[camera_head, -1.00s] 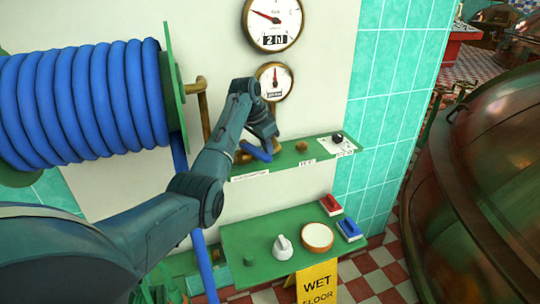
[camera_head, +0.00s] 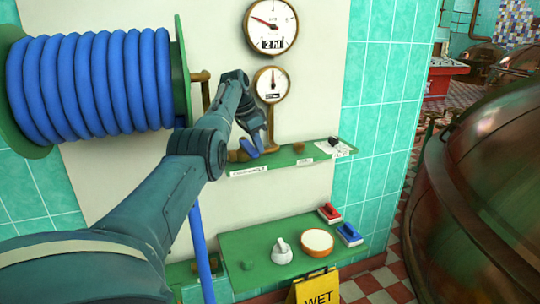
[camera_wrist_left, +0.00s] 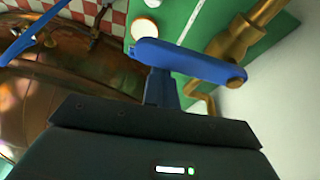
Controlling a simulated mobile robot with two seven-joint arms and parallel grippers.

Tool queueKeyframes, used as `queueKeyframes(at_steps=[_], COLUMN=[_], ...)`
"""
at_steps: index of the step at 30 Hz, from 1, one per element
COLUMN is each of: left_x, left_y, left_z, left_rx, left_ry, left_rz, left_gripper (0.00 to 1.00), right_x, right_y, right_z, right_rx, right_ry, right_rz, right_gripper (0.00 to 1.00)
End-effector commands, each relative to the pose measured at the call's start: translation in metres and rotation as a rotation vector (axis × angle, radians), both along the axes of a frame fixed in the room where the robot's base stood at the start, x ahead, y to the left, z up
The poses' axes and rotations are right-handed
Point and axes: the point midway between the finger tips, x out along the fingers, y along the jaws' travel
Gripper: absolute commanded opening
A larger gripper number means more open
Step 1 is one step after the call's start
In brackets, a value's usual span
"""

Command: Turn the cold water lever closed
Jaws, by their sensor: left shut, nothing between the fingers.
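The blue cold water lever (camera_head: 249,148) sits on the brass valve at the left end of the upper green shelf, partly hidden by my gripper in the head view. In the left wrist view the blue lever (camera_wrist_left: 190,62) stretches across the picture, its right end by the brass valve (camera_wrist_left: 232,42). My left gripper (camera_head: 258,133) is shut and empty, close to the lever. In the wrist view its fingertips (camera_wrist_left: 160,80) are right at the lever's edge near its left end; I cannot tell whether they touch. My right gripper is not in view.
The upper green shelf (camera_head: 285,160) carries a black knob (camera_head: 333,141). Two gauges hang above. A blue hose reel (camera_head: 95,85) is on the left. A copper kettle (camera_head: 480,200) stands at right.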

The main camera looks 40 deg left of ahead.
Motion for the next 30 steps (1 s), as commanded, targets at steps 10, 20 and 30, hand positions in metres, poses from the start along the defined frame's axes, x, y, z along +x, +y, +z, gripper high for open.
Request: queueKeyframes(at_steps=[10,20,30], left_x=[-0.005,-0.005,0.018], left_y=[0.005,0.006,-0.022], left_z=[0.0,0.0,0.007], left_rx=[0.0,0.001,0.001], left_ry=[0.002,0.003,0.004], left_rz=[0.006,0.006,0.004], left_gripper=[0.0,0.0,0.0], right_x=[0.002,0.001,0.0], right_y=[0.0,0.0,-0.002], right_z=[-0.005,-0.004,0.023], right_rx=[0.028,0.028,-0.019], right_ry=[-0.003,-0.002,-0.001], right_rz=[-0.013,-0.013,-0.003], right_gripper=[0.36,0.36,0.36])
